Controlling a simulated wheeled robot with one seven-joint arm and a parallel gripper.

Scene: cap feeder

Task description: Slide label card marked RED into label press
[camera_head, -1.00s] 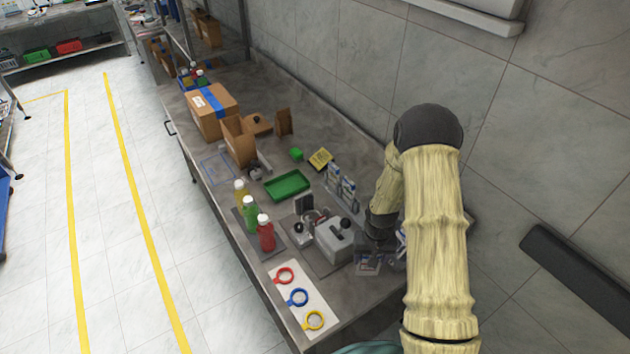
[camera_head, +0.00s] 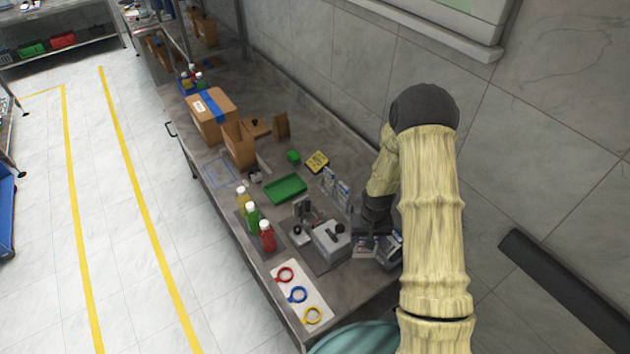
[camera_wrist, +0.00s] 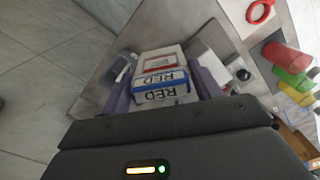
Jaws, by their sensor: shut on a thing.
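The lettering appears upside down and shows twice. A red-bordered white card or holder (camera_wrist: 163,62) lies just beyond it. In the head view, the label press (camera_head: 331,241) is a grey block with a black knob on the work table, left of my wrist. The clear card holder (camera_head: 363,247) stands to the right of the press. My arm partly covers the area, and the card in my jaws cannot be made out there.
Red (camera_head: 267,237), green and yellow bottles stand left of the press. A white sheet (camera_head: 311,300) with red, blue and yellow rings lies near the front edge. A green tray (camera_head: 286,188) and cardboard boxes (camera_head: 211,115) are farther back. The wall runs along the right.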

